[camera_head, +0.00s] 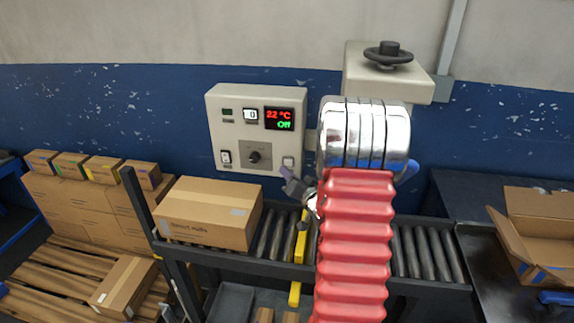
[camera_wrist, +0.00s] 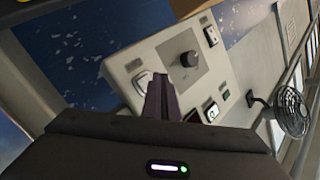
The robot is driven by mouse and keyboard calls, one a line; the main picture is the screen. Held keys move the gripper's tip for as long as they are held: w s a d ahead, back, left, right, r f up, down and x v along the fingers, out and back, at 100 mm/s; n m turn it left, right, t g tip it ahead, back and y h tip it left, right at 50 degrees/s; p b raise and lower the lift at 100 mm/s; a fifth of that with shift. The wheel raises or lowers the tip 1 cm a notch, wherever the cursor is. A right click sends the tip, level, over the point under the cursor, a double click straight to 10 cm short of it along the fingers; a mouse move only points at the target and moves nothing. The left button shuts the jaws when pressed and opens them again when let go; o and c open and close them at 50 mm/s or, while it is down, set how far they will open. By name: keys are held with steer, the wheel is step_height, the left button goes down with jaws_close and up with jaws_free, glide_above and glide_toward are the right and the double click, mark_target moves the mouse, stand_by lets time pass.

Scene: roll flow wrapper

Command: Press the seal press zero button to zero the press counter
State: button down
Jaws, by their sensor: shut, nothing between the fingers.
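The grey control panel (camera_head: 240,97) hangs on the blue wall. A pale square button (camera_head: 288,162), apparently the zero button, is at its lower right; no readable label shows. In the wrist view the button (camera_wrist: 142,81) is just left of the fingertips. My gripper (camera_head: 284,172) is shut and empty, its tips at the button's lower edge in the head view. In the wrist view my gripper (camera_wrist: 162,78) points at the panel beside the button. I cannot tell whether it touches. The counter window (camera_head: 251,115) seems to read 0.
The panel also has a knob (camera_head: 254,157), a rocker switch (camera_head: 226,157) and a lit display (camera_head: 279,119) reading 22 °C and Off. Below is a roller conveyor (camera_head: 430,255) with a carton (camera_head: 212,214). A press with a handwheel (camera_head: 388,55) stands at the right.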

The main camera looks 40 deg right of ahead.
steer(key=shift+s+a, duration=0.6)
steer(key=shift+a, duration=0.2)
steer(key=shift+s+a, duration=0.55)
steer(key=shift+a, duration=0.2)
steer(key=shift+w+r, duration=0.1)
steer(key=s+a+r+n+g, duration=0.1)
steer(key=a+r+n+g, duration=0.15)
steer(key=a+r, duration=0.4)
steer(key=s+a+r+n+g, duration=0.1)
steer(key=a+r+n+g, duration=0.15)
steer(key=a, duration=0.75)
steer(key=s+a+r+n+g+y, duration=0.1)
steer(key=s+a+n+g+y, duration=0.3)
steer(key=s+a, duration=1.6)
steer(key=shift+s+r+n+g+y, duration=0.3)
steer(key=shift+s+n+g, duration=0.15)
steer(key=shift+n+g, duration=0.3)
